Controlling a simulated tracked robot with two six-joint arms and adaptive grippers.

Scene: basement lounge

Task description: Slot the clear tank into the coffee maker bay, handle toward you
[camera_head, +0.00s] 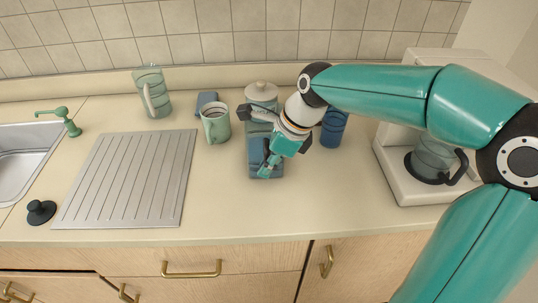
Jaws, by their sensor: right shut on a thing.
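The clear tank (253,155) is a tall, bluish see-through box near the middle of the counter. My right gripper (268,163) comes down over its front from the right and is shut on it. The gripper hides part of the tank, including where its handle is. I cannot tell whether the tank's base touches the counter. The cream coffee maker (392,158) stands at the right, with a glass carafe (432,155) with a black handle in it. My right arm covers much of the coffee maker, and its tank bay cannot be made out. My left gripper is not in view.
A green mug (216,124), a cream-lidded jar (261,91) and a blue cup (333,128) stand close around the tank. A green pitcher (152,92), a ribbed drainboard (130,180) and a sink (22,160) are left. Counter between tank and coffee maker is clear in front.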

